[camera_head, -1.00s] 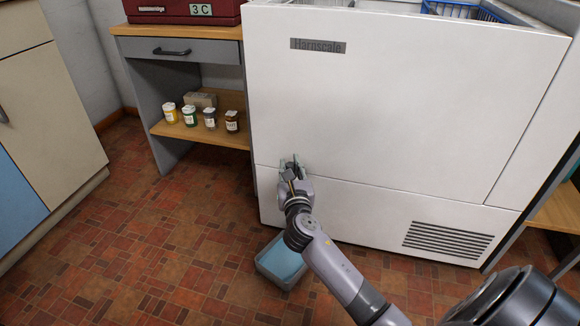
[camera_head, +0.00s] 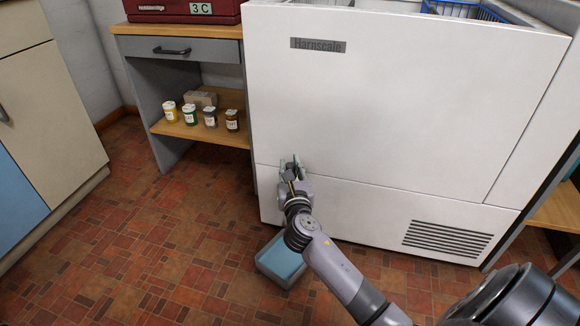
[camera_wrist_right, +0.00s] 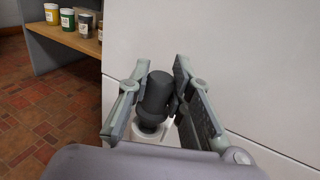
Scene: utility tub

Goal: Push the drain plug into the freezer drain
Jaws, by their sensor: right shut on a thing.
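The white chest freezer (camera_head: 400,110) stands in front of me. My right gripper (camera_head: 291,168) is at the lower left of its front. In the right wrist view, the right gripper (camera_wrist_right: 160,88) is shut on the dark cylindrical drain plug (camera_wrist_right: 157,94), with a finger on each side. A pale ring, which looks like the freezer drain (camera_wrist_right: 150,130), shows at the plug's lower end. I cannot tell how deep the plug sits in it. In the head view the fingers mostly hide plug and drain. My left gripper is not in view.
A grey tub with blue inside (camera_head: 281,258) stands on the tiled floor below my right arm. To the left, a wooden shelf (camera_head: 170,130) holds several small jars, under a red case (camera_head: 182,10). A vent grille (camera_head: 447,239) is at the lower right.

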